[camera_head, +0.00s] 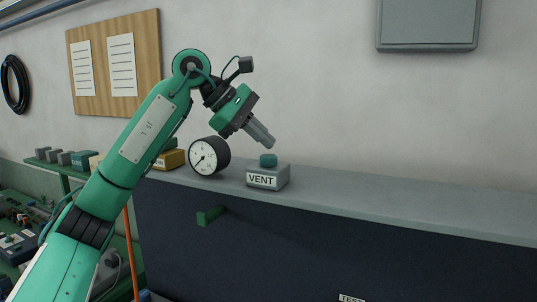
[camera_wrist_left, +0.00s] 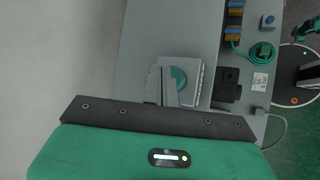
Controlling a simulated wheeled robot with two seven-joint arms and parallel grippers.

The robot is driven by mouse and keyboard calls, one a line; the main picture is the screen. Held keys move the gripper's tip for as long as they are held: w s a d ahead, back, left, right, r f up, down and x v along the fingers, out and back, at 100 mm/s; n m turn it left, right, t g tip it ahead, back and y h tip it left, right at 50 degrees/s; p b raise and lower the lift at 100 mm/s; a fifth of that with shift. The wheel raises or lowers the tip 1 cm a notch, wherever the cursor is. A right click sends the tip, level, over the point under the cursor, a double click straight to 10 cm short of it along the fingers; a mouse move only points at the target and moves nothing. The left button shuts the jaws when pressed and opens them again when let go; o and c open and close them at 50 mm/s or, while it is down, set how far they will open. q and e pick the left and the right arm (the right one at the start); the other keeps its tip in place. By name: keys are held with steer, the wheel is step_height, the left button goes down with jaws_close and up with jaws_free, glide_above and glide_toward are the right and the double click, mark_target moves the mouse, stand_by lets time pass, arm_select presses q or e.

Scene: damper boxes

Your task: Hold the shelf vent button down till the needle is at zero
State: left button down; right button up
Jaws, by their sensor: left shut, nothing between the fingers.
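The vent box (camera_head: 268,178) is a small grey block labelled VENT on the shelf (camera_head: 400,197). Its round green button (camera_head: 268,160) is on top. My left gripper (camera_head: 268,140) is shut and empty, its tips just above the button; a gap seems to show between them. In the left wrist view the closed fingers (camera_wrist_left: 164,86) lie beside the green button (camera_wrist_left: 178,78) and partly cover the box. The round gauge (camera_head: 208,156) with a white dial stands left of the box; its needle is too small to read surely. My right gripper is not in view.
A yellow box (camera_head: 170,159) sits on the shelf behind my left arm. A green handle (camera_head: 210,216) sticks out of the dark front below. The shelf right of the vent box is clear. A grey wall cabinet (camera_head: 428,24) hangs above.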

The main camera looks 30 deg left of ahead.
mark_target(263, 156)
arm_select(q)
step_height(263, 156, up, 5)
steer(key=p, duration=0.4)
steer(key=shift+p, duration=0.3)
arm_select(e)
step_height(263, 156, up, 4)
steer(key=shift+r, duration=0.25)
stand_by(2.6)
